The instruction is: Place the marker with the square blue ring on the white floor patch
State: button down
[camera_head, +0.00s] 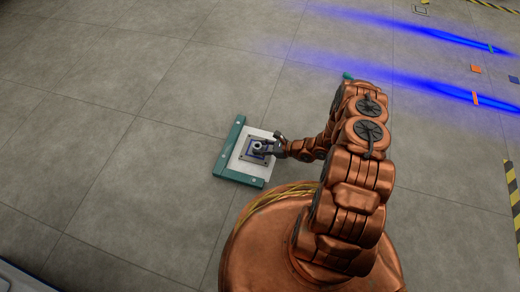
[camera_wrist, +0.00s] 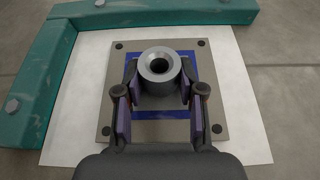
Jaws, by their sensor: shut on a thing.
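The marker is a grey square plate (camera_wrist: 190,130) with a square blue ring (camera_wrist: 195,62) and a round grey metal post (camera_wrist: 160,68) in its middle. It also shows in the head view, where the blue ring (camera_head: 250,148) is small. The plate lies over the white floor patch (camera_wrist: 243,137), with white showing on its left, right and far sides. I cannot tell whether it touches the patch. My gripper (camera_wrist: 160,90) is shut on the post, one finger on each side.
Teal bars (camera_head: 229,146) with grey bolts border the patch on two sides in an L. In the wrist view they stand at the far side (camera_wrist: 155,14) and left. Open tiled floor (camera_head: 110,130) lies left. Small coloured squares (camera_head: 476,69) lie far right, near striped tape (camera_head: 512,190).

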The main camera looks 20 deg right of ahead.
dwell(0.3)
jog(key=c, duration=0.7)
grip_release()
jog(key=shift+f, duration=0.1)
